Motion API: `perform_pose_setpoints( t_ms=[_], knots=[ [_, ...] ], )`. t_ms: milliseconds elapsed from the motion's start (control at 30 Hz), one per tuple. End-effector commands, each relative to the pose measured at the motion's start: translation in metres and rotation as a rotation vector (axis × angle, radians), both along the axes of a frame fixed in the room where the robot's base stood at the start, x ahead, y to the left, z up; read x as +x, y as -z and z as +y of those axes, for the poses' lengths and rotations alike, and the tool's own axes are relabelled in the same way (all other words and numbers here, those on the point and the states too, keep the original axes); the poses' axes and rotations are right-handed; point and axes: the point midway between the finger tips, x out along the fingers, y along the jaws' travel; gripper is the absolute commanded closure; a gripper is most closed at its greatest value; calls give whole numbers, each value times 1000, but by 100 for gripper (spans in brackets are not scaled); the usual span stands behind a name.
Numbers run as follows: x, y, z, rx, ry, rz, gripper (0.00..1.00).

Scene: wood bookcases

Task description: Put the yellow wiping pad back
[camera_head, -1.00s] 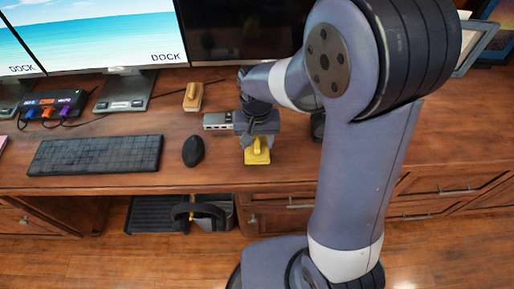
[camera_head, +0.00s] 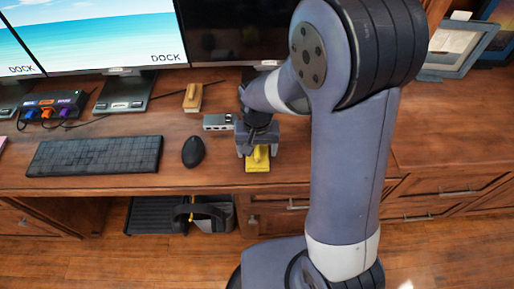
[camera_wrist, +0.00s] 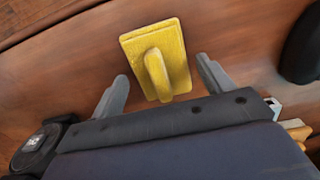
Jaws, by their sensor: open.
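The yellow wiping pad (camera_head: 257,165) lies on the wooden desk near its front edge, partly hidden by my gripper in the head view. In the wrist view the pad (camera_wrist: 133,48) shows as a flat yellow plate with a raised loop handle facing the camera. My gripper (camera_wrist: 163,70) is open, with one finger on each side of the pad's handle end and gaps to both sides. In the head view my gripper (camera_head: 257,150) is low over the desk, at the pad. I cannot tell how high the fingers are above the desk.
A black mouse (camera_head: 193,151) and keyboard (camera_head: 95,155) lie left of my gripper. The desk to the right is partly hidden by my arm.

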Motion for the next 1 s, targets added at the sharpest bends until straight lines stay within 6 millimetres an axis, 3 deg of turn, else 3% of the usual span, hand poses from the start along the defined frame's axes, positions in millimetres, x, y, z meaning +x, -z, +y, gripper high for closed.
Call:
perform_pose_setpoints(
  t_ms=[233,700,1000],
  knots=[
    [1,-9,0,1,0,-3,24],
    [0,-101,0,2,0,-5,24],
    [0,-122,0,0,0,-1,24]
  ],
)
